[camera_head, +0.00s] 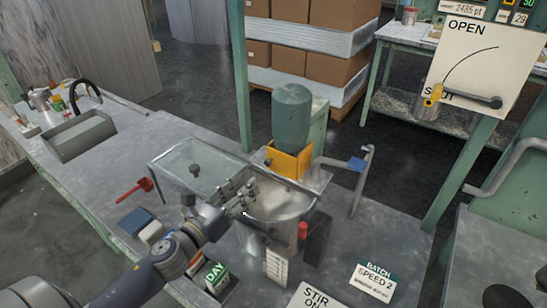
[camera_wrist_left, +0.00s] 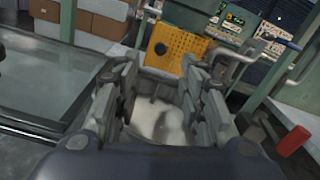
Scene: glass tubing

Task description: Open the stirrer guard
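The stirrer guard looks like the clear, framed panel with a dark knob (camera_head: 190,163), left of the metal bowl (camera_head: 282,201). It also shows at the left of the left wrist view (camera_wrist_left: 55,88). The bowl holds pale material and appears uncovered between my fingers in the left wrist view (camera_wrist_left: 158,122). My left gripper (camera_head: 243,196) is over the bowl's left side, right of the knob and apart from it. Its fingers are spread with nothing between them. Whether it touches the guard's edge or bowl rim I cannot tell. My right gripper is not in view.
A green motor (camera_head: 291,118) on a yellow mount (camera_head: 287,161) stands behind the bowl. A red-tipped handle (camera_head: 303,231) is at the bowl's front right. A red tool (camera_head: 135,188) lies left. A lever board (camera_head: 485,70) stands at the upper right.

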